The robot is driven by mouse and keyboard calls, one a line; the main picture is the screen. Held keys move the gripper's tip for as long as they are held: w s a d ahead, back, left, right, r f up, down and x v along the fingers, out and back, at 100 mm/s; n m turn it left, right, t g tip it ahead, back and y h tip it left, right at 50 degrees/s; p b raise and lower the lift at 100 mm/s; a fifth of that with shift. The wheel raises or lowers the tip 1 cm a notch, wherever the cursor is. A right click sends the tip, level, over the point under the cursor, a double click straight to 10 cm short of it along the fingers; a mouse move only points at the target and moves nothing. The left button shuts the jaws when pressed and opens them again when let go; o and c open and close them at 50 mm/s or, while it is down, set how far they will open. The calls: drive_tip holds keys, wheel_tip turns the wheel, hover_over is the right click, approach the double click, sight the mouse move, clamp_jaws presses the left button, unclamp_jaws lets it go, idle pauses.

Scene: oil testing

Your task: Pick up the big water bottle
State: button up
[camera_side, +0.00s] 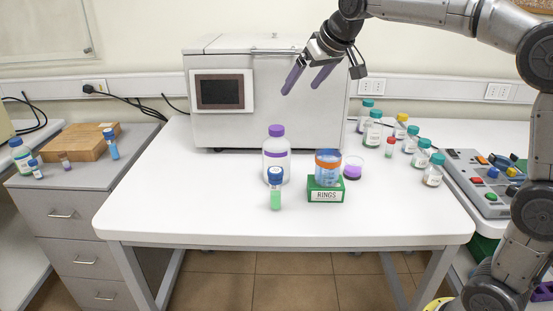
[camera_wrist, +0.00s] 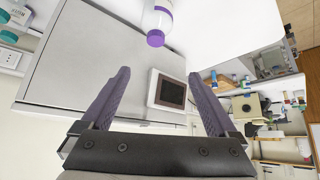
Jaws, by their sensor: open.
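The big bottle (camera_side: 277,159) stands upright on the white table, with a clear-white body, a purple band and a purple cap. In the wrist view the bottle (camera_wrist: 157,20) shows at the top, its purple cap pointing down in the picture. My gripper (camera_side: 303,84) is open and empty, above and behind the bottle, in front of the grey machine's upper part. In the wrist view my gripper's two purple fingers (camera_wrist: 162,88) are spread apart with nothing between them. The bottle is beyond the fingertips and apart from them.
A small green-liquid vial (camera_side: 275,190) stands just in front of the bottle. To its right are a blue-orange jar (camera_side: 328,166) on a green RINGS box (camera_side: 325,192) and a purple dish (camera_side: 353,169). The grey machine (camera_side: 275,110) stands behind. The table's left part is clear.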

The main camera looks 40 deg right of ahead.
drive_tip(key=g, duration=0.1)
approach(278, 128)
drive_tip(key=x, duration=0.4)
drive_tip(key=shift+d+f, duration=0.15)
drive_tip(key=shift+f, duration=0.25)
drive_tip(key=shift+w+x, duration=0.2)
drive_tip(key=shift+x, duration=2.95)
drive_tip(key=shift+r, duration=0.15)
drive_tip(key=c, duration=1.1)
drive_tip(key=shift+s+a, duration=0.1)
drive_tip(key=shift+a, duration=0.1)
clamp_jaws()
